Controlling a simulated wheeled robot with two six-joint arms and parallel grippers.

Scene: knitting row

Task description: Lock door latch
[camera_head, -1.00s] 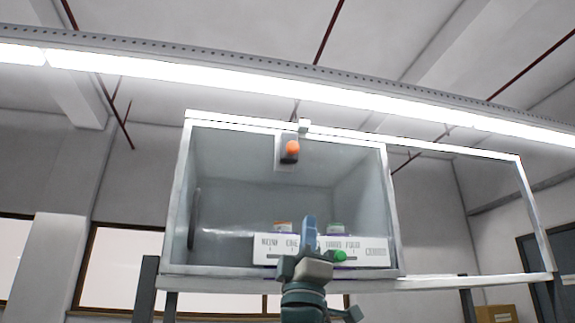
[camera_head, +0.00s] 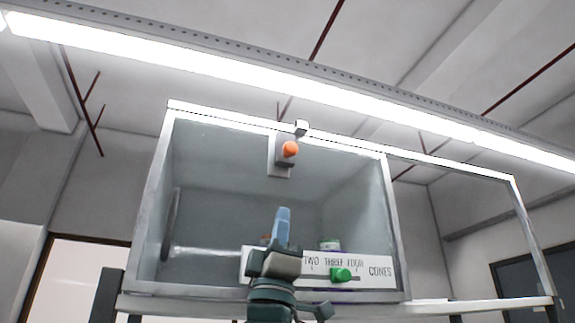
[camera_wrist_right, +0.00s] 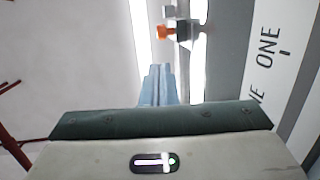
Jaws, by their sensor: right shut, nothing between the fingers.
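The door latch is an orange knob (camera_head: 290,149) on a grey plate (camera_head: 279,168) at the top edge of a glass-fronted cabinet (camera_head: 164,190). The orange knob also shows in the right wrist view (camera_wrist_right: 166,32), beyond the fingertips. My right gripper (camera_head: 283,212) points up in front of the cabinet, below the knob and apart from it. Its blue fingers (camera_wrist_right: 158,75) are together with nothing between them. My left gripper is not in view.
A white label strip (camera_head: 385,272) with number words and a green slider knob (camera_head: 342,274) runs along the cabinet's lower front, partly hidden by my right gripper. Small cones or spools stand behind it. An open metal frame (camera_head: 530,225) extends right. Space around the knob looks clear.

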